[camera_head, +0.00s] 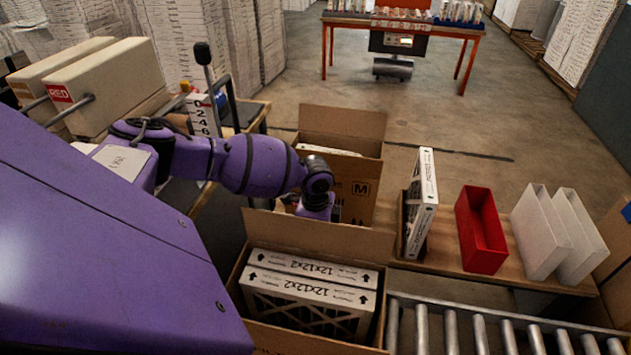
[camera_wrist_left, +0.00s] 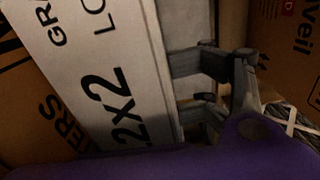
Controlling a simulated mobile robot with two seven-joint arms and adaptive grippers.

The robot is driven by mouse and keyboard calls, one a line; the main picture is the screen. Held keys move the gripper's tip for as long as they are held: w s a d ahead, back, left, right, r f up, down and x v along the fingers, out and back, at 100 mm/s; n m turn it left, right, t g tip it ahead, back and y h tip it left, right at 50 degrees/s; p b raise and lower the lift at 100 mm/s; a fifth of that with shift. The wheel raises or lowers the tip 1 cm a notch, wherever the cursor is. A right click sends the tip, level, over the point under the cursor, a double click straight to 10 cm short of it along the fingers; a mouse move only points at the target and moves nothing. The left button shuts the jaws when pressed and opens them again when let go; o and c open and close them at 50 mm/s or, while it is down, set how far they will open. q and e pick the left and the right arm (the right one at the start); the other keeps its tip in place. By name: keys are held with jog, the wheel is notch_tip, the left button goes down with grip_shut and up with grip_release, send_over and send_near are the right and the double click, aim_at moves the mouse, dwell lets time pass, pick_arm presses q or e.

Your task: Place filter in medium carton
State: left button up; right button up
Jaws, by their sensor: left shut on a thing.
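The medium carton (camera_head: 362,190), marked M, stands open behind the front carton. A white filter edge (camera_head: 328,150) shows at its opening. My left gripper (camera_wrist_left: 188,92) is shut on a white-framed filter (camera_wrist_left: 105,75) printed "2x2", with its fingers at the frame's edge. In the head view the left wrist hangs in front of the medium carton, and the fingers and held filter are mostly hidden. Brown cardboard lies on both sides of the filter in the wrist view. I cannot tell how deep the held filter sits. My right gripper is not in view.
An open front carton (camera_head: 235,285) holds two 12x12x2 filters (camera_head: 312,280). To the right, a shelf carries an upright filter (camera_head: 421,205), a red bin (camera_head: 482,230) and white holders (camera_head: 540,235). A roller conveyor (camera_head: 480,330) runs at lower right.

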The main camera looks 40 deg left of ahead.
pick_arm(q)
jog(key=shift+f, duration=0.5)
jog(key=o, duration=2)
jog(key=shift+c, duration=0.2)
